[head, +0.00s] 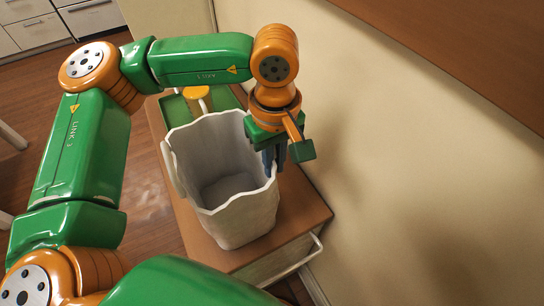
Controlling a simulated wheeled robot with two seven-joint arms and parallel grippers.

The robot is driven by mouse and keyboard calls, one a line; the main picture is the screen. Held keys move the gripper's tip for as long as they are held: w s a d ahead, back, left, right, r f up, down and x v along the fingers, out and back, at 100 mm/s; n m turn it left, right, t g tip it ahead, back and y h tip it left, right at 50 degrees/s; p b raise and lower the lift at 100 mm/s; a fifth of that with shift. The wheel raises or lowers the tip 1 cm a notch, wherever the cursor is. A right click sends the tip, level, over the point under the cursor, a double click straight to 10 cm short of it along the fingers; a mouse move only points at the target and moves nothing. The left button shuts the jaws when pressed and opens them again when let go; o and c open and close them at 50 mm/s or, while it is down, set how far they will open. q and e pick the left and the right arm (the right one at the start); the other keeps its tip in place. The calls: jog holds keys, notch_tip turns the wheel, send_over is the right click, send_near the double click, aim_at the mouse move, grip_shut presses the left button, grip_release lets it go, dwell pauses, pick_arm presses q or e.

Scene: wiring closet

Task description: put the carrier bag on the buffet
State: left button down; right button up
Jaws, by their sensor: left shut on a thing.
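The carrier bag (243,222) is off-white, open at the top with a wavy rim, and looks empty inside. It is upright over the brown wooden top of a low cabinet (207,247), which looks like the buffet. I cannot tell whether its base rests on the top or hangs just above it. My left gripper (273,158) points down at the bag's right rim and is shut on it. The fingertips are partly hidden by the gripper body and the rim. My right gripper is out of view.
A green tray (176,110) with a yellow item (197,92) lies at the back of the cabinet top. A cream wall (400,190) stands close on the right, with a brown wooden panel (470,45) above. A pale handle (296,262) juts from the cabinet's front.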

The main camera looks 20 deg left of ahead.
pick_arm(q)
jog(key=shift+f, duration=0.15)
jog(key=c, duration=0.9)
grip_release()
notch_tip(320, 180, up, 12)
jog(key=shift+r, duration=0.2)
